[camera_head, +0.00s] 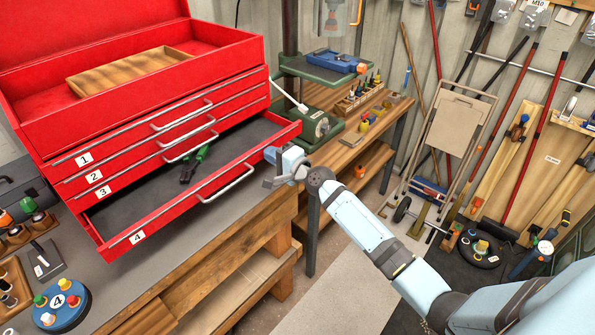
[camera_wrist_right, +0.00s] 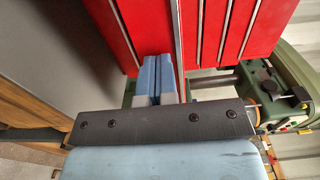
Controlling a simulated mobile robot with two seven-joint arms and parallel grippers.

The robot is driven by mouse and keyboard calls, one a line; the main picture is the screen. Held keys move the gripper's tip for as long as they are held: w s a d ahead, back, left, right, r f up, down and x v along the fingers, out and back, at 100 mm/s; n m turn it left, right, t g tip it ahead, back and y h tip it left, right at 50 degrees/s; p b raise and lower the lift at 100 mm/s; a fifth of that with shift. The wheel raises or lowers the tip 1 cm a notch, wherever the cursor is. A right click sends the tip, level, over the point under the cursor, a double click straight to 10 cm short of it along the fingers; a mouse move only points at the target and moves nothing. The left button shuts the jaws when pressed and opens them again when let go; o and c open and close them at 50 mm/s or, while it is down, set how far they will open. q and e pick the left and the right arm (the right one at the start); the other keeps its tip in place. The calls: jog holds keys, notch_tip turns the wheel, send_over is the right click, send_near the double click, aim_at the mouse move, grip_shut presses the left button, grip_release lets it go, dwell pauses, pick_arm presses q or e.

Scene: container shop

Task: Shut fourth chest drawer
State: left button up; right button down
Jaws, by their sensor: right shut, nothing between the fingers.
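The red tool chest (camera_head: 225,60) stands on the workbench with its lid up. Its fourth drawer (camera_head: 180,212), labelled 4 and fitted with a silver handle (camera_head: 226,184), is pulled well out. Green-handled pliers (camera_head: 196,163) lie inside on the dark liner. Drawers 1, 2 and 3 above are closed. My right gripper (camera_head: 269,154) is at the right end of the fourth drawer's front. Its blue fingers are together and empty. In the right wrist view the fingers (camera_wrist_right: 155,78) point at red chest surfaces (camera_wrist_right: 145,28); I cannot tell whether they touch. My left gripper is out of view.
A green machine (camera_head: 318,126) stands on the bench right of the drawer. A round button board (camera_head: 60,303) and small tools lie on the bench at left. Open floor lies below my right arm.

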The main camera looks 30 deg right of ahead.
aim_at(241, 140)
jog(key=b+x, duration=0.5)
jog(key=x, duration=0.8)
jog(key=shift+f, duration=0.15)
jog(key=shift+w, duration=0.15)
jog(key=shift+r, duration=0.3)
jog(key=shift+r, duration=0.2)
